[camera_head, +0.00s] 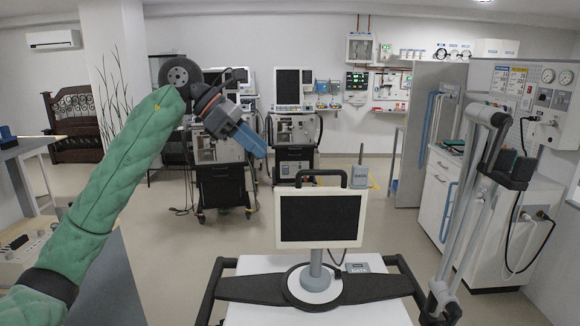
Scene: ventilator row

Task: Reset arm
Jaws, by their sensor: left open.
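My left arm in its green quilted sleeve comes in from the left and is raised. My left gripper (252,142), with blue fingers, hangs in the air at the upper middle, pointing down and right. It is open, and I see nothing between its fingers. A jointed grey arm (477,180) rises from the lower right beside the cart, bends at the top and ends in a dark block; I cannot tell whether it is the task's arm. My right gripper is not in view.
A white cart (255,310) with black handles stands close in front, carrying a dark-screened monitor (322,218). Two ventilator carts stand farther back, one (293,150) near the middle. A white cabinet (437,190) is at the right, a grey table (110,290) at the left. Open floor lies between.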

